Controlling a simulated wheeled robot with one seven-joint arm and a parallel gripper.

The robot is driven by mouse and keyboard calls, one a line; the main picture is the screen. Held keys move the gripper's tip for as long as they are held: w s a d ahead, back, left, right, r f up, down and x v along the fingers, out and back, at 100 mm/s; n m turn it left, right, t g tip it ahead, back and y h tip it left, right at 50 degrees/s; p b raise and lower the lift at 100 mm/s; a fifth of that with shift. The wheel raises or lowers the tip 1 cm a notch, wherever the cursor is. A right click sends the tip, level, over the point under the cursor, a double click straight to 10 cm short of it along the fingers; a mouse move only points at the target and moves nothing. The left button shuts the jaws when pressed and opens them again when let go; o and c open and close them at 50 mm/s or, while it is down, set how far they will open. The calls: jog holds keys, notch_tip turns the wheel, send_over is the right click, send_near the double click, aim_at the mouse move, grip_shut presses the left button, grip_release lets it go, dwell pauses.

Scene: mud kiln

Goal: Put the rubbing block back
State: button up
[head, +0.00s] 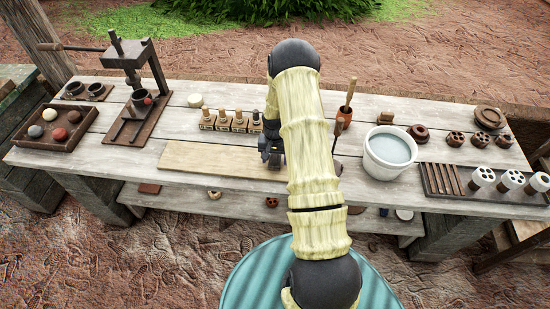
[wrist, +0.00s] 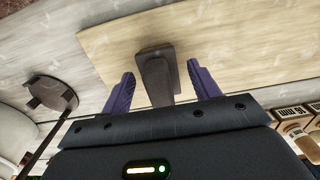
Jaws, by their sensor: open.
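A dark brown block (wrist: 158,78), which looks like the rubbing block, shows in the wrist view on the pale wooden board (wrist: 225,50). My gripper (wrist: 160,69) is open, with one purple finger on each side of the block and a visible gap to each. The fingers do not grip it. In the head view my gripper (head: 268,150) is low over the right end of the board (head: 205,160), and my arm hides most of that spot. I cannot make out the block there.
Several stamps (head: 224,122) stand just behind the board. A dark round-headed tool (wrist: 50,93) is beside my gripper. A water bucket (head: 390,152) and an orange pot (head: 344,115) are to the right. A press (head: 137,95) and a ball tray (head: 57,128) are at left.

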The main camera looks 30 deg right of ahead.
aim_at(274, 155)
notch_tip(274, 155, up, 12)
jog(key=b, duration=0.3)
jog(key=shift+r, duration=0.1)
dwell(0.3)
jog(key=s+a+r+n+t, duration=0.1)
jog(key=s+a+r+n, duration=0.2)
jog(key=s+a+r, duration=0.3)
jog(key=s+a+r+n+t, duration=0.1)
jog(key=s+a+r+n, duration=0.2)
jog(key=s+a+r, duration=0.3)
jog(key=s+a, duration=0.3)
jog(key=s, duration=0.3)
jog(key=shift+s+a+r+n+t, duration=0.15)
jog(key=shift+s+n+t, duration=0.15)
jog(key=shift+s+n, duration=0.1)
